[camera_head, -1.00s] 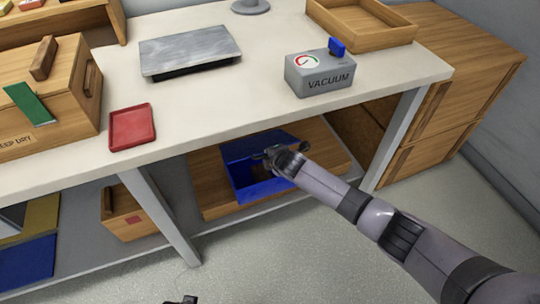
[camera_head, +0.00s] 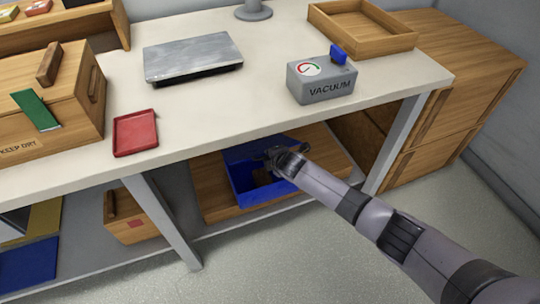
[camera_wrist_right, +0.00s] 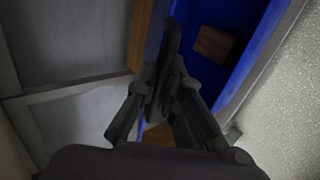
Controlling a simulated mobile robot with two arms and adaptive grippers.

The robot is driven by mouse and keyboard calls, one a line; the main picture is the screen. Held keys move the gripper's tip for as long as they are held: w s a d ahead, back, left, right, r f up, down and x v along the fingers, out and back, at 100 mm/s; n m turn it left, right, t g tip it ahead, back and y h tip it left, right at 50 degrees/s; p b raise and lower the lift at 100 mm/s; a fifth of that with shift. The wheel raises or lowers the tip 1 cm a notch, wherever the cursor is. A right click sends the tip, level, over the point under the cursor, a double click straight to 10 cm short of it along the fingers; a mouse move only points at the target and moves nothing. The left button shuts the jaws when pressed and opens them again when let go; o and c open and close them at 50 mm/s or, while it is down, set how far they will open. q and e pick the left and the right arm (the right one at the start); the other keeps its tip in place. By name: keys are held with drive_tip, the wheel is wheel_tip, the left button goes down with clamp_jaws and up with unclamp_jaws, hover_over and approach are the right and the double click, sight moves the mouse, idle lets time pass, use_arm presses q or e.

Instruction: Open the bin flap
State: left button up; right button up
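A blue bin (camera_head: 241,187) stands on the shelf under the table in the head view. Its inside shows, with a brown block (camera_wrist_right: 213,44) in it in the right wrist view. A blue panel (camera_head: 240,152) rises at the bin's back; I cannot tell whether this is the flap standing open. My right gripper (camera_head: 272,154) is over the bin at that panel. In the right wrist view its fingers (camera_wrist_right: 166,72) are close together beside the blue wall, with nothing clearly held between them. My forearm and gripper hide the bin's right part. My left gripper is out of view.
The tabletop (camera_head: 225,108) overhangs the bin, and a grey table leg (camera_head: 400,140) stands to its right. A wooden board (camera_head: 212,180) lies beneath the bin. A grey vacuum box (camera_head: 322,82) is on the table above. The floor in front is clear.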

drive_tip(key=o, duration=0.5)
drive_tip(key=shift+c, duration=0.2)
drive_tip(key=v, duration=1.2)
